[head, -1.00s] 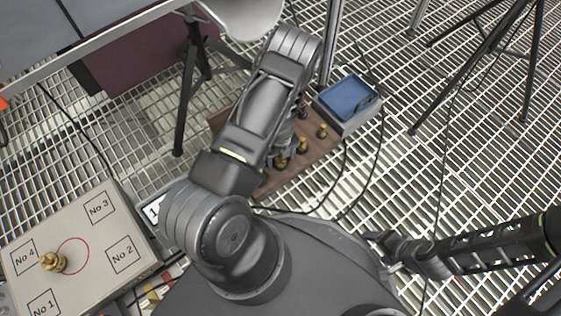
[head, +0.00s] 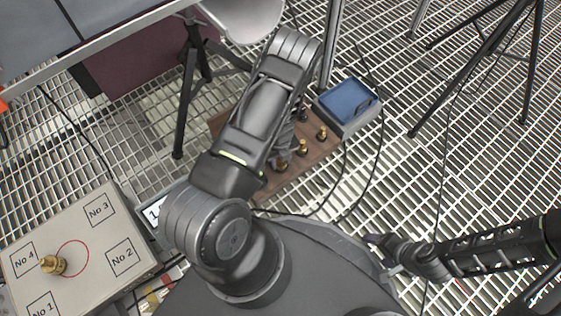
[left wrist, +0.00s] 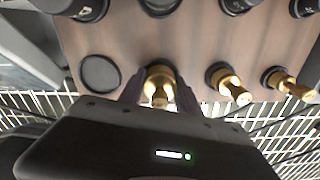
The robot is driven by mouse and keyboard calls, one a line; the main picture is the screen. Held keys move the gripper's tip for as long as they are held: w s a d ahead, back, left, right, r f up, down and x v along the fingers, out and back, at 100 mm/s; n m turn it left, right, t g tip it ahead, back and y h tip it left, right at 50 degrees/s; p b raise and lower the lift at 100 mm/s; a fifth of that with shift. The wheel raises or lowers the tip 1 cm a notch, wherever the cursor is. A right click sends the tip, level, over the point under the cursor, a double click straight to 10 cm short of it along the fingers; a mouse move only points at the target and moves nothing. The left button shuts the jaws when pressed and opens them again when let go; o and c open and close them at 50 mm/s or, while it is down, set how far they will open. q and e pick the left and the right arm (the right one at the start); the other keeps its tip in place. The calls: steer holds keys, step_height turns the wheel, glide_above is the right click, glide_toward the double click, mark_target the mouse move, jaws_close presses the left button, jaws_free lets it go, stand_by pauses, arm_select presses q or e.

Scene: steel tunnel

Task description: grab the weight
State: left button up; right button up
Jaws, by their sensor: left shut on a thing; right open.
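A row of brass weights stands on a wooden board (head: 320,152) on the grated floor. In the left wrist view my left gripper (left wrist: 160,90) has its fingers on both sides of one brass weight (left wrist: 162,82), shut on it, with the weight still at its place on the board. Two more brass weights (left wrist: 228,84) (left wrist: 288,83) stand to its right, and an empty round recess (left wrist: 100,74) is to its left. My right gripper (head: 372,241) is open and empty, away from the board.
A beige box (head: 75,225) with squares marked No 1 to No 4 and a red circle stands at lower left. A brass weight (head: 53,265) stands on it by No 4. A blue-topped tray (head: 347,98) adjoins the board. Dark weights (left wrist: 238,4) line the board's other side. Tripod legs and cables are around.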

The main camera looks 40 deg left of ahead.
arm_select(q)
jaws_close()
steer(key=shift+r, duration=0.15)
stand_by(0.6)
steer(key=shift+d+r+p, duration=0.2)
steer(key=shift+r+p, duration=0.2)
steer(key=shift+p, duration=0.25)
steer(key=r+p, duration=0.1)
steer(key=r, duration=0.1)
steer(key=r+p, duration=0.1)
steer(key=r, duration=0.1)
steer(key=r+p, duration=0.1)
steer(key=r, duration=0.1)
steer(key=shift+s+d+r, duration=0.1)
steer(key=shift+s+d, duration=0.05)
steer(key=shift+d, duration=0.25)
steer(key=s+d, duration=0.2)
steer(key=d, duration=0.7)
steer(key=s+d, duration=0.3)
steer(key=d, duration=0.6)
steer(key=shift+s, duration=0.2)
